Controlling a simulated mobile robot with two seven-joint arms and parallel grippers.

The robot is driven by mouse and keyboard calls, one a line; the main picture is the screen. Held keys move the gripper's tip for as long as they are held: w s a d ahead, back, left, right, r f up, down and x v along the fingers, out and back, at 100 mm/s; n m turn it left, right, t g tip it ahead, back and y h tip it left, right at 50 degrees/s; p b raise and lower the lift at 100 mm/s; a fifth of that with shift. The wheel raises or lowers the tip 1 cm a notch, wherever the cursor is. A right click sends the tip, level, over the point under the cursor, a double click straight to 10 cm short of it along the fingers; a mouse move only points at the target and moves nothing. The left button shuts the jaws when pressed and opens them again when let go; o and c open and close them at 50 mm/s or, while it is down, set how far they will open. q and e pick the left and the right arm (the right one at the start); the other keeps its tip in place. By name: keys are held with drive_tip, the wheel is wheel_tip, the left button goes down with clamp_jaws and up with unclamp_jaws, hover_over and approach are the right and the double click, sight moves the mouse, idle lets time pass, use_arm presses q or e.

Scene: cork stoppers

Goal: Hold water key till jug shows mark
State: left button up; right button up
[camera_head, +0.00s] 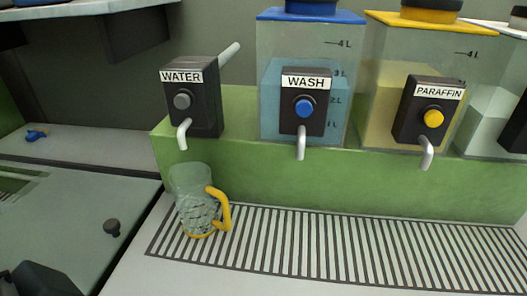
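The water tap (204,118) is a black box with a WATER label and a round grey key (182,101) on its front. Its pale spout (183,136) points down. A clear jug (190,182) with a yellow handle and yellow base stands upright on the slatted drain, below the water spout and apart from it. The slats show through the jug. I see no stream from the spout, and I cannot make out a fill mark or a water level. No gripper fingers show, and nothing touches the key or the jug.
To the right are the WASH tank (275,55) with a blue knob and the PARAFFIN tank (385,50) with a yellow knob. The slatted drain (330,250) is clear right of the jug. A dark shape (40,281) fills the lower left corner; I cannot tell what it is.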

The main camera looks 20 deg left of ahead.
use_arm(q)
drive_tip(key=shift+c, duration=0.3)
clamp_jaws()
idle(1.3)
